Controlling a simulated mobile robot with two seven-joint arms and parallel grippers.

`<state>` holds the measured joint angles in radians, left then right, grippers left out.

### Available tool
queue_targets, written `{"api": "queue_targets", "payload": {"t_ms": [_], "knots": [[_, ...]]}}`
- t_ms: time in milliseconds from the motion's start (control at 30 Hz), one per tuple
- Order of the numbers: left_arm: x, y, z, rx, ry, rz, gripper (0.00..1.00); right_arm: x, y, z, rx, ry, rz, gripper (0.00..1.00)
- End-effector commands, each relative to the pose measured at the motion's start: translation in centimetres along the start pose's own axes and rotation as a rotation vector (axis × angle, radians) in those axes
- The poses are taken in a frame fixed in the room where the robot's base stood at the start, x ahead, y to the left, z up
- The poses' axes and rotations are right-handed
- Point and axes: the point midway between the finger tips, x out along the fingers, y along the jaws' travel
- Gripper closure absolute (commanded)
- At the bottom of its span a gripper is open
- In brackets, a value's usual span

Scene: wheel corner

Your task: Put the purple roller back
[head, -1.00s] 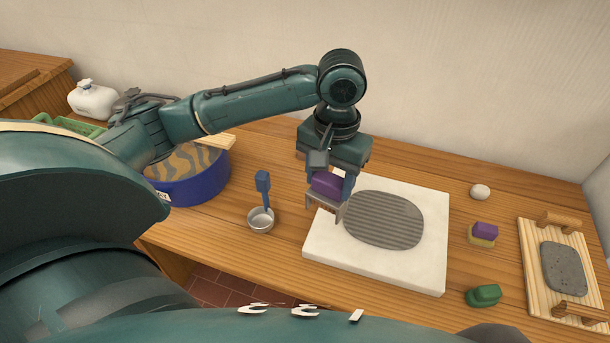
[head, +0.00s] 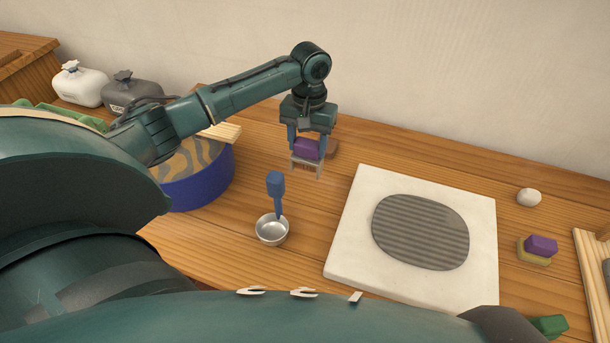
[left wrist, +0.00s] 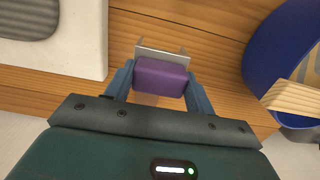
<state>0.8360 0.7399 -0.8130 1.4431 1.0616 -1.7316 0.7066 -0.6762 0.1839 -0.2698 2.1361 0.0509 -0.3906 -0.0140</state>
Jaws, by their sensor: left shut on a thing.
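My left gripper (head: 306,147) is shut on the purple roller (head: 307,149), with its blue fingers on either side of the purple body. A grey metal frame shows below the purple part. The left wrist view shows the purple roller (left wrist: 161,77) between the fingers of my left gripper (left wrist: 160,82), with the metal frame (left wrist: 161,54) beyond it. The roller is over the wooden worktop, left of the white board; whether it touches the wood I cannot tell. My right gripper is not in view.
The white board (head: 352,255) carries a grooved grey slab (head: 420,232). A metal bowl with a blue-handled tool (head: 276,190) stands in front of the gripper. A blue tub (head: 205,188) is at the left. A purple-and-yellow block (head: 540,246) and white ball (head: 528,197) lie at the right.

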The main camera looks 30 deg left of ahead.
Motion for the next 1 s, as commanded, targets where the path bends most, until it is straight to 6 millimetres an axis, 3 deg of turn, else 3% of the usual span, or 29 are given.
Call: {"api": "queue_targets", "payload": {"t_ms": [100, 567, 1000], "knots": [[2.4, 0.0, -0.1, 0.0, -0.002, -0.001, 0.96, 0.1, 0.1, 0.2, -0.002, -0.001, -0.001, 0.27], [7.4, 0.0, -0.3, 0.0, -0.001, -0.001, 0.96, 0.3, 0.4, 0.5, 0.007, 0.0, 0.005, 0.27], [8.1, 0.0, -0.4, 0.001, 0.0, 0.0, 0.96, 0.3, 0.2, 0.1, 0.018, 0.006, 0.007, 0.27]]}}
